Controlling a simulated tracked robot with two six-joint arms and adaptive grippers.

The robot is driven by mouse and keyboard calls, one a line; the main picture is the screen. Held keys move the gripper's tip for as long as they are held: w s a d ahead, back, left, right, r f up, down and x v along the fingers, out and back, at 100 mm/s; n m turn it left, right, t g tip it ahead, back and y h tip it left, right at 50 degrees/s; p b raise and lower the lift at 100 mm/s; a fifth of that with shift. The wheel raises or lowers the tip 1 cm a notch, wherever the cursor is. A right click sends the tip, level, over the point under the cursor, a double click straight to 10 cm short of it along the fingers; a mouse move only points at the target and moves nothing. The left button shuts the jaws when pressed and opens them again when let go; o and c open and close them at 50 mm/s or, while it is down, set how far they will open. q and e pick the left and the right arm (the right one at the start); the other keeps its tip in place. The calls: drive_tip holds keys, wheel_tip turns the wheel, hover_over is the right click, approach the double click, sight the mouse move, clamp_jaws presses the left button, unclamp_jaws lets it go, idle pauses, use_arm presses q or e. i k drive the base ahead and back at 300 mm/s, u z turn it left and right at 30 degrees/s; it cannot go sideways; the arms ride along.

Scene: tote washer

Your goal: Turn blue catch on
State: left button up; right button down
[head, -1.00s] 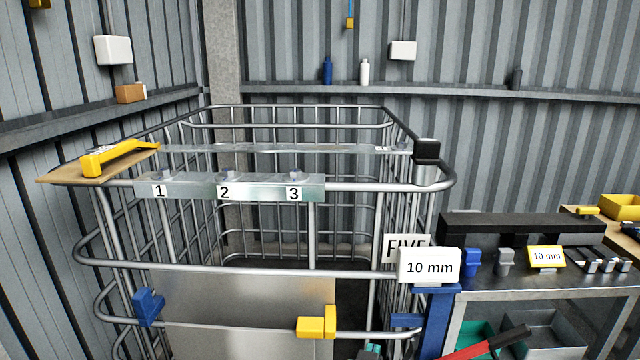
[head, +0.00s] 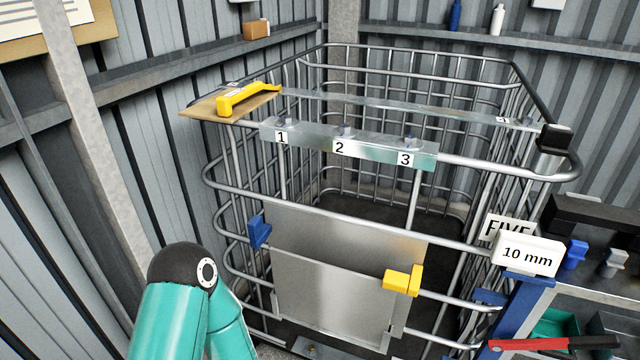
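The blue catch (head: 259,231) is a small blue block at the left edge of the grey metal panel (head: 345,265) on the front of the wire cage. A yellow catch (head: 403,281) sits at the panel's right edge. A teal arm of mine with a black joint stands in the lower left of the head view, left of the blue catch and apart from it in the picture. Neither gripper shows in the head view.
The tubular cage (head: 480,165) fills the middle. A numbered metal bar (head: 370,152) and a yellow handle (head: 250,98) lie along its top. At right stand a blue post (head: 520,310) with a 10 mm sign (head: 527,255) and a red-handled tool (head: 535,344).

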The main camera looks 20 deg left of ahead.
sight(258, 232)
drive_tip(key=z, duration=1.4)
drive_tip(key=i, duration=0.1)
drive_tip(key=u, duration=2.75)
drive_tip(key=k, duration=0.85)
drive_tip(key=z, duration=0.15)
drive_tip(key=i, duration=1.05)
drive_tip(key=z, duration=0.05)
